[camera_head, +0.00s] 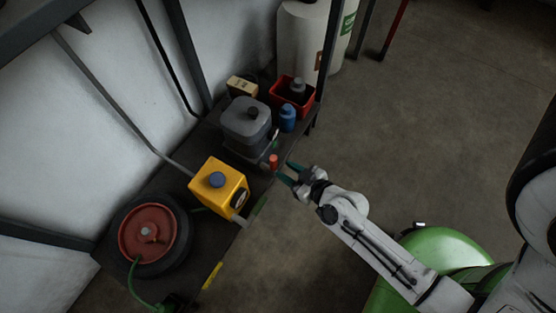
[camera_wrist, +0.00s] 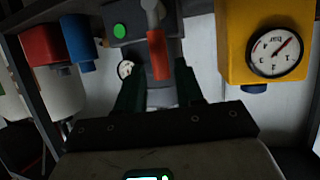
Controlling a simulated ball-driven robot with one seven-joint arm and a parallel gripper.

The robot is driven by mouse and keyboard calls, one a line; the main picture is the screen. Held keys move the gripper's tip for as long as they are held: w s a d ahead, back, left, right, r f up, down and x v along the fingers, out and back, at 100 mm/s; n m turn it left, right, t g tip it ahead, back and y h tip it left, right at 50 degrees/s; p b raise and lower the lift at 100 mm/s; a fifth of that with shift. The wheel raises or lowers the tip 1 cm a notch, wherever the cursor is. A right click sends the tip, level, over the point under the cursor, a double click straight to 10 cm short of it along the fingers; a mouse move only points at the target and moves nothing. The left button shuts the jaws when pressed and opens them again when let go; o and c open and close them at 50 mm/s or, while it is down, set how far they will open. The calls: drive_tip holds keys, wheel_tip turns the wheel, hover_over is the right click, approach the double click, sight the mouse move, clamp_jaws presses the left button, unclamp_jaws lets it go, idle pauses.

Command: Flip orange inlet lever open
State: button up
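The orange lever (camera_head: 273,161) stands at the front edge of the shelf, in front of a grey tank (camera_head: 246,121). In the wrist view the orange lever (camera_wrist: 158,55) appears between my two dark fingers, with a gap on each side. My gripper (camera_head: 287,172) is open and empty, just right of the lever in the head view. The fingers of my gripper (camera_wrist: 157,75) also show in the wrist view. A grey box with a green round light (camera_wrist: 119,31) and a small gauge (camera_wrist: 125,70) show beside the lever. I cannot tell whether finger and lever touch.
A yellow box (camera_head: 211,194) with a gauge stands left of the lever; the gauge (camera_wrist: 275,52) is large in the wrist view. A blue bottle (camera_head: 287,117) and red bin (camera_head: 292,91) stand behind. A red reel (camera_head: 150,233) lies further left.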

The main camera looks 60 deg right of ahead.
drive_tip(key=v, duration=0.4)
idle(0.6)
drive_tip(key=w+a+r+n+g+y, duration=0.25)
drive_tip(key=a+n+g+y, duration=0.2)
drive_tip(key=a+g, duration=0.25)
drive_tip(key=s+d+r+m+g+h, duration=0.2)
drive_tip(key=s+d+r+m+g, duration=0.1)
drive_tip(key=s+r+g, duration=0.3)
wheel_tip(320, 180, up, 32)
drive_tip(key=p, duration=3.3)
drive_tip(key=shift+s+d+t, duration=0.2)
drive_tip(key=shift+s+t, duration=0.05)
drive_tip(key=shift+t, duration=0.05)
